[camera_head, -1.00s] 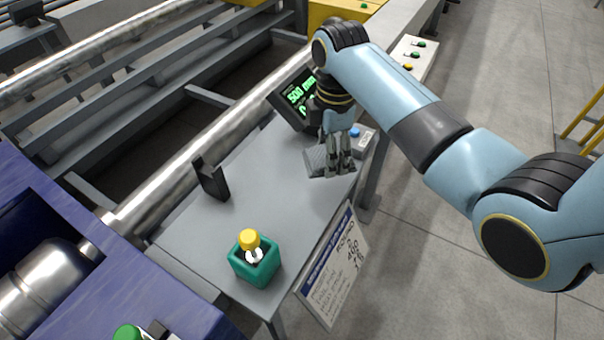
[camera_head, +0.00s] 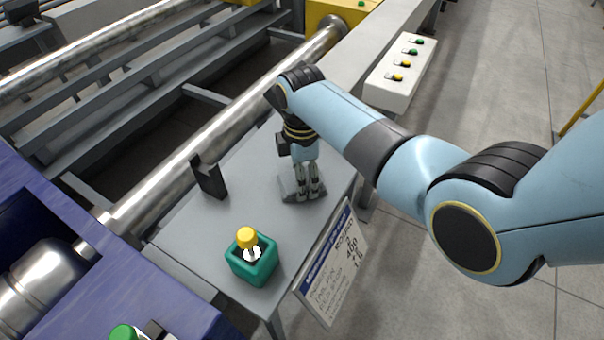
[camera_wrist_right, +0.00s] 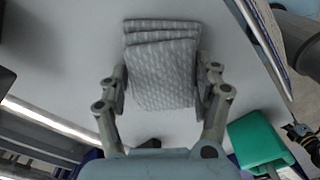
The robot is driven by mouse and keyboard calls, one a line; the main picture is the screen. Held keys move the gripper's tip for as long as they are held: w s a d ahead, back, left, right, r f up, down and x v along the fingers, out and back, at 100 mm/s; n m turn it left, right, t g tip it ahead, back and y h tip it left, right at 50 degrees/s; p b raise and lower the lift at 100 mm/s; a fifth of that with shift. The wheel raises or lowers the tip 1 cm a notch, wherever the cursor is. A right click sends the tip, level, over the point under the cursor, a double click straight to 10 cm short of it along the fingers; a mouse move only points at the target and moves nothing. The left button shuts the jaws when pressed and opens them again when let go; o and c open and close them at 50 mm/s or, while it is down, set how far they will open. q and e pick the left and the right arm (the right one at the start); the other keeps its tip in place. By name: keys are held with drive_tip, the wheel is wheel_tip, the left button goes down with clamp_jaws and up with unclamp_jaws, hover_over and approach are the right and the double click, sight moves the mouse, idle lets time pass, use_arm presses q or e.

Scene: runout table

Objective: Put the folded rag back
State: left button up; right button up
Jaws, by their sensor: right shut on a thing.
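The folded rag (camera_head: 289,188) is grey, patterned and stacked in layers. In the right wrist view the rag (camera_wrist_right: 163,72) lies between both fingers, with its folded layers at the top. My right gripper (camera_head: 309,194) points down and is shut on the rag over the right part of the grey table (camera_head: 240,200). I cannot tell whether the rag touches the tabletop or hangs just above it. The fingers hide part of the rag in the head view. My left gripper is not in view.
A teal holder (camera_head: 252,264) with a yellow-topped tool stands near the table's front. A black upright block (camera_head: 208,178) stands at the left edge, by the shiny bar (camera_head: 190,150). A paper sign (camera_head: 334,268) hangs on the right side. Bare tabletop lies between them.

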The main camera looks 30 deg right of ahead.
drive_tip(key=o, duration=1.1)
drive_tip(key=shift+o, duration=0.2)
wheel_tip(320, 180, up, 12)
drive_tip(key=p, duration=0.1)
drive_tip(key=shift+p, duration=0.35)
drive_tip(key=shift+r, duration=0.1)
